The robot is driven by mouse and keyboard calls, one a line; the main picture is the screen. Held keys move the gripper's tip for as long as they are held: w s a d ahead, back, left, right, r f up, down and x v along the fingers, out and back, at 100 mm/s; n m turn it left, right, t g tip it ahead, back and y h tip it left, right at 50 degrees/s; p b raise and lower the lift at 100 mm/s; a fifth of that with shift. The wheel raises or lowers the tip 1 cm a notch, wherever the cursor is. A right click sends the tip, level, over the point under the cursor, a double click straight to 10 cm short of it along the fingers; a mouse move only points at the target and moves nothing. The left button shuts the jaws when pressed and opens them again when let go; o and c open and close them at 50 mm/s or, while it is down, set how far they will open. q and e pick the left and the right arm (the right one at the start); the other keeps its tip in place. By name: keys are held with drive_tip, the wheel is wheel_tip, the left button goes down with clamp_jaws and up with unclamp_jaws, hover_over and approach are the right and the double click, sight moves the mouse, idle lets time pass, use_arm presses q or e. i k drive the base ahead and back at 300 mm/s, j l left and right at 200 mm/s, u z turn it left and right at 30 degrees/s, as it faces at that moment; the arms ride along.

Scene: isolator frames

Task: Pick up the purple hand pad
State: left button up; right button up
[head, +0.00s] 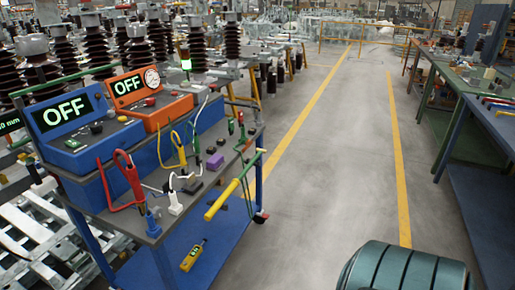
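A small purple block (215,161), which looks like the purple hand pad, lies on the dark top of the blue cart (152,232). It is near the cart's right side, beside a small dark block (193,187) and close to several upright coloured clips. Nothing is seen on top of it. Neither my left nor my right gripper shows in the head view.
Blue (68,111) and orange (132,87) instrument boxes reading OFF stand on the cart. The grey aisle (335,150) is clear.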

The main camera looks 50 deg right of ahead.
sight(214, 163)
drive_tip(key=z, duration=1.3)
drive_tip(key=u, duration=1.2)
drive_tip(key=i+l+u, duration=0.1)
drive_tip(key=l, duration=0.3)
drive_tip(key=i+l, duration=0.1)
drive_tip(key=l, duration=0.3)
drive_tip(key=u, duration=0.05)
